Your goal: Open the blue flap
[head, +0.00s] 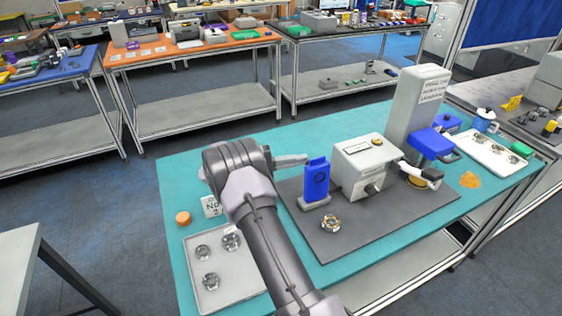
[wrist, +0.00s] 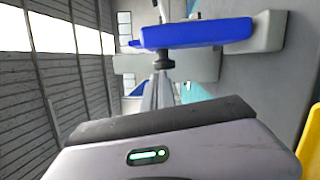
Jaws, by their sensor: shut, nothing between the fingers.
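A blue flap (head: 316,178) stands upright on a small grey base on the dark mat, left of a boxy white-grey machine. In the wrist view the same blue flap (wrist: 195,33) lies across the top, sideways, with its pale base at the right. My gripper (head: 303,159) is shut and empty, its tips pointing right at the flap's upper left edge. In the wrist view the closed tips of my gripper (wrist: 163,60) sit just below the flap. I cannot tell whether they touch it.
The white-grey machine (head: 365,166) and a tall device (head: 417,100) with a blue part stand to the right. A small metal ring part (head: 330,223) lies on the dark mat (head: 375,222). A tray (head: 240,282) with round parts is at the front left. The mat's front is mostly clear.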

